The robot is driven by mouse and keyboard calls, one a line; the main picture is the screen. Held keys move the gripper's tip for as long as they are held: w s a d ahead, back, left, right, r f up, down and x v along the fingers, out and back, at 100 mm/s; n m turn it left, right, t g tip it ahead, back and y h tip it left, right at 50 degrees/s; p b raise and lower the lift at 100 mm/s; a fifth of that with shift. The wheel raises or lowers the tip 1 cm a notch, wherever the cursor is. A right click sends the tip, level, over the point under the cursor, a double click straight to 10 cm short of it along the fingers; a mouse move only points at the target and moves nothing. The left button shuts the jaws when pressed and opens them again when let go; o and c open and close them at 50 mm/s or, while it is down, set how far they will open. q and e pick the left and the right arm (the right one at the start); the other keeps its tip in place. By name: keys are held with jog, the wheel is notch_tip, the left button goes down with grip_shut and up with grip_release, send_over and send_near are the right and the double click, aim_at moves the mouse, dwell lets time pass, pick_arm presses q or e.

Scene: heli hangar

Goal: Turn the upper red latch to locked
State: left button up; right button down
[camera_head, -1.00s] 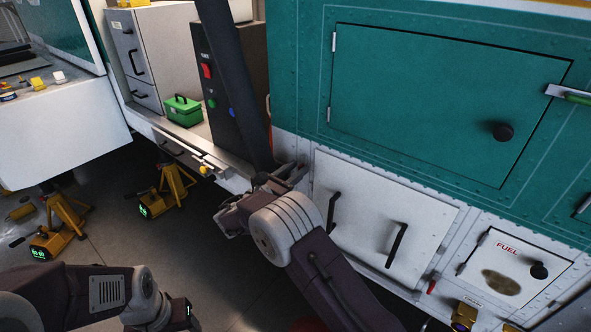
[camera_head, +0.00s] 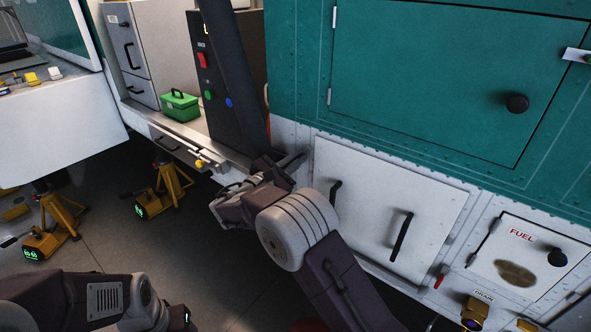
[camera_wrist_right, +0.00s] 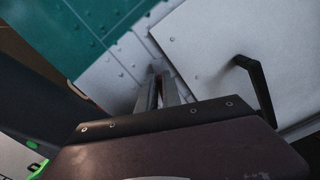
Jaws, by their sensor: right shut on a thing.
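My right gripper (camera_head: 294,161) is at the upper left edge of the white panel (camera_head: 375,215), just below the green wall. In the right wrist view its two fingers (camera_wrist_right: 161,88) are close together, shut on the upper red latch. Only a thin reddish sliver shows between them; the latch is otherwise hidden, so its angle cannot be told. Another small red latch (camera_head: 440,281) shows at the panel's lower right side. My left arm is at the bottom left, with its gripper out of view.
The white panel has two black handles (camera_head: 402,237). To its right is a fuel door (camera_head: 515,272). A green toolbox (camera_head: 180,106) sits on a shelf beside a dark cabinet (camera_head: 203,91). Yellow jacks (camera_head: 168,188) stand on the floor at the left.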

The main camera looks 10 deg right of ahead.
jog(key=m+b, duration=0.3)
jog(key=b, duration=0.2)
jog(key=f+m+b, duration=0.1)
jog(key=m+b, duration=0.3)
jog(key=b, duration=0.1)
jog(key=s+f+m+b, duration=0.1)
jog(key=m+b, duration=0.2)
jog(key=b, duration=0.2)
jog(key=shift+d+m, duration=0.4)
jog(key=shift+m+b, duration=1.3)
jog(key=shift+b, duration=0.35)
jog(key=c, duration=1.5)
grip_release()
jog(key=v, duration=0.9)
jog(key=shift+p, duration=0.3)
